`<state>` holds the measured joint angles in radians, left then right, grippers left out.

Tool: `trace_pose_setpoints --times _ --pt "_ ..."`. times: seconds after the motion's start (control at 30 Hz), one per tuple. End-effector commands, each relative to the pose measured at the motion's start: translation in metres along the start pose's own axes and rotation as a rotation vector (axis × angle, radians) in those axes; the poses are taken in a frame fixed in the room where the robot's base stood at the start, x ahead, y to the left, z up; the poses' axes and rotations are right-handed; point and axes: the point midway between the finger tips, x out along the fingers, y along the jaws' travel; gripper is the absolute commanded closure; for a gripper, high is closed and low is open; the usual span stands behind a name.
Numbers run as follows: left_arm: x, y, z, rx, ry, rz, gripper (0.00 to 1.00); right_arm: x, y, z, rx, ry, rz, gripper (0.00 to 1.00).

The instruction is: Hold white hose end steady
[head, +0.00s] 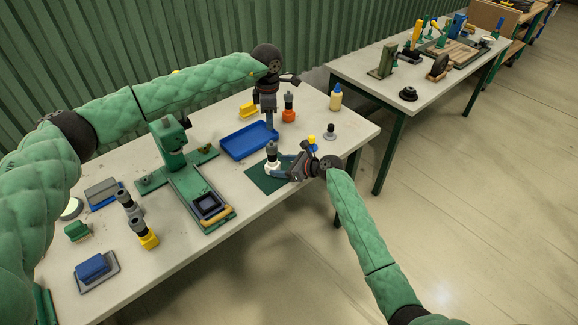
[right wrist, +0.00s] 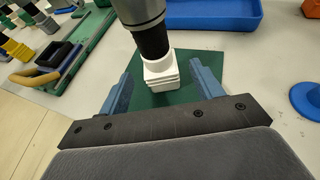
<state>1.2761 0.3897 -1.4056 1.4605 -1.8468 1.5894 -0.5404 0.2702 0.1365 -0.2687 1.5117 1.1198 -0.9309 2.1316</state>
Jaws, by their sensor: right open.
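The white hose end (head: 272,164) stands upright on a dark green mat (head: 258,179), with a black neck and grey upper part above its white base. In the right wrist view its white base (right wrist: 161,74) sits between my blue fingers, with a gap on each side. My right gripper (head: 277,167) is open around it, low over the mat; its fingers also show in the right wrist view (right wrist: 160,82). My left gripper (head: 269,122) points down by the far right end of the blue tray (head: 248,141); its finger gap is too small to judge.
An orange-based fitting (head: 289,108) stands right of my left gripper. A blue-and-yellow piece (head: 312,142) and a dark-topped fitting (head: 330,132) are near the table's right edge. A green press (head: 180,170) stands left of the mat. A yellow bottle (head: 336,98) is at the back.

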Motion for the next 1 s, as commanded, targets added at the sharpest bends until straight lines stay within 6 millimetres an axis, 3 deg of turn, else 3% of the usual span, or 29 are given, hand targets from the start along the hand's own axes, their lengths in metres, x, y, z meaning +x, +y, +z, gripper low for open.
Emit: trace_pose_setpoints --times 0.3,0.73,1.0 --pt "0.000 0.000 0.000 0.000 0.000 0.000 0.64 0.038 0.000 0.000 0.000 0.001 0.000 0.35" --pt "0.000 0.000 0.000 0.000 0.000 0.000 0.64 0.045 -0.001 -0.001 -0.001 0.002 -0.001 0.35" --pt "0.000 0.000 0.000 0.000 0.000 0.000 0.64 0.045 -0.001 -0.001 -0.001 0.002 -0.001 0.88"
